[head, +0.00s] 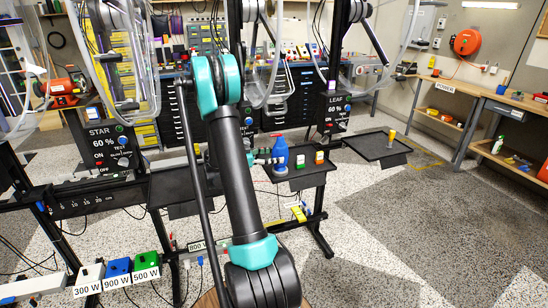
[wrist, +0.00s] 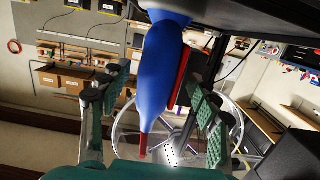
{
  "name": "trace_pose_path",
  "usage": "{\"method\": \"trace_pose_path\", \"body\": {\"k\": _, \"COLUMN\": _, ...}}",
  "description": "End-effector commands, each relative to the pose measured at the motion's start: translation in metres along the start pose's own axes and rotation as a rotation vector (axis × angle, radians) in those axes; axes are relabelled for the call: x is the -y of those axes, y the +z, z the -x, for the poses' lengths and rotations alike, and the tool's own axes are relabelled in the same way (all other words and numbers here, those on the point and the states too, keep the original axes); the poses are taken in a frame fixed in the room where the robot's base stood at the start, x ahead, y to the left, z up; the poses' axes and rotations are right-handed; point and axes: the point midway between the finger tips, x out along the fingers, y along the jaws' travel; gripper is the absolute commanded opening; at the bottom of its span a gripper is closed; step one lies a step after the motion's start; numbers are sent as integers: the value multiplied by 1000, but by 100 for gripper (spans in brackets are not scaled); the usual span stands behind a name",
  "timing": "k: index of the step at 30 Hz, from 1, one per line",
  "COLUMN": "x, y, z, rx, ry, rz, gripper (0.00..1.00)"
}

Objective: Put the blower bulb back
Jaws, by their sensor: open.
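The blower bulb (head: 281,154) is blue and stands on a small black tray (head: 312,171) right of my arm in the head view. In the wrist view the blue bulb (wrist: 162,75), with a red tip, lies between the two fingers of my gripper (wrist: 160,125). The fingers have green pads and are spread apart, with a visible gap on each side of the bulb's narrow end. In the head view my gripper (head: 262,157) is small and partly hidden by my arm, just left of the bulb. Contact with the bulb cannot be made out.
Small blocks, one orange-topped (head: 319,157), stand on the tray right of the bulb. Another black tray (head: 376,147) farther right holds a yellow piece (head: 391,138). Clear acrylic wheels hang on posts behind. White, blue and green blocks (head: 146,265) sit at lower left. Floor at right is open.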

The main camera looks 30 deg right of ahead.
Motion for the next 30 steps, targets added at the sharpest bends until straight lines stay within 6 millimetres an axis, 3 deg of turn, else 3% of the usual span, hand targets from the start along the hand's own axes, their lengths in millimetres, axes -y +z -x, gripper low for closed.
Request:
{"method": "trace_pose_path", "body": {"k": 18, "x": 0, "y": 0, "z": 105, "rx": 0, "ry": -2, "rz": 0, "gripper": 62}}
{"method": "trace_pose_path", "body": {"k": 26, "x": -4, "y": -1, "z": 120, "rx": 27, "ry": -10, "rz": 35, "gripper": 62}}
{"method": "trace_pose_path", "body": {"k": 30, "x": -19, "y": -2, "z": 119, "rx": 135, "ry": -64, "rz": 182, "gripper": 62}}
